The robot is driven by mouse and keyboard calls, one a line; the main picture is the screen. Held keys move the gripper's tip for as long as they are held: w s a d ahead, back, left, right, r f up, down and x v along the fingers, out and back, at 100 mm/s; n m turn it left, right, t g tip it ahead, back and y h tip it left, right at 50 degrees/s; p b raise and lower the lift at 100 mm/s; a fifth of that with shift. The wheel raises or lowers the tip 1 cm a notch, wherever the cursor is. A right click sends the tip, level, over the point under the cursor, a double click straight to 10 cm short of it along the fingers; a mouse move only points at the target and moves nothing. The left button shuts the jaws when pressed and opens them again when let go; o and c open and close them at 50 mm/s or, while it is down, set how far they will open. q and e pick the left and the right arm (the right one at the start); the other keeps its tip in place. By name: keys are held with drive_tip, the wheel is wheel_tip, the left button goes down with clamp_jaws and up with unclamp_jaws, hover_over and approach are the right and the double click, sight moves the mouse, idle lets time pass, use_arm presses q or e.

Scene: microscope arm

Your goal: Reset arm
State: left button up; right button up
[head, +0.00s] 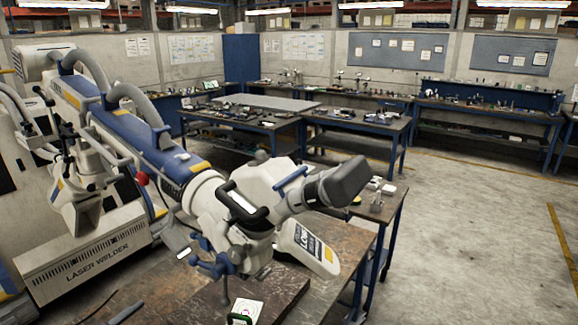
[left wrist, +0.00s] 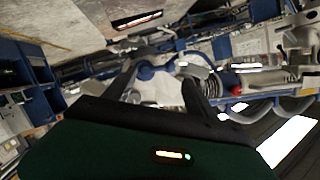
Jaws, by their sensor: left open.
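The microscope arm (head: 180,165) is white and blue and reaches from the laser welder (head: 95,250) at the left over the workbench. Its microscope head (head: 265,205), with black handles and a dark grey end piece, hangs tilted over the bench. In the left wrist view my left gripper (left wrist: 160,88) is open, its two dark fingers apart. A blue and white part (left wrist: 153,78), which looks like part of the microscope, shows beyond and between the fingers; I cannot tell whether they touch it. My right gripper is not in view.
Cluttered blue tables (head: 245,120) stand behind. The concrete floor (head: 470,240) at the right is open.

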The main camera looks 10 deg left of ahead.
use_arm(q)
drive_tip(key=d+f+n+g+y, duration=0.3)
drive_tip(key=d+f+n+g, duration=0.3)
drive_tip(key=f, duration=0.4)
drive_tip(key=s+d+f+g, duration=0.2)
drive_tip(key=s+d+g, duration=0.1)
drive_tip(key=s+d, duration=0.2)
drive_tip(key=s+d+f+n+g+h+b, duration=0.1)
drive_tip(key=s+d+f+g, duration=0.2)
drive_tip(key=d, duration=0.6)
drive_tip(key=shift+s+d+h, duration=0.25)
drive_tip(key=shift+s+h, duration=0.05)
drive_tip(key=shift+s, duration=0.7)
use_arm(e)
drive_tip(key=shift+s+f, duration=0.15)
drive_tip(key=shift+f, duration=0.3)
use_arm(q)
drive_tip(key=shift+a, duration=0.35)
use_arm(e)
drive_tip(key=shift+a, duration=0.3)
use_arm(q)
drive_tip(key=shift+w, duration=0.1)
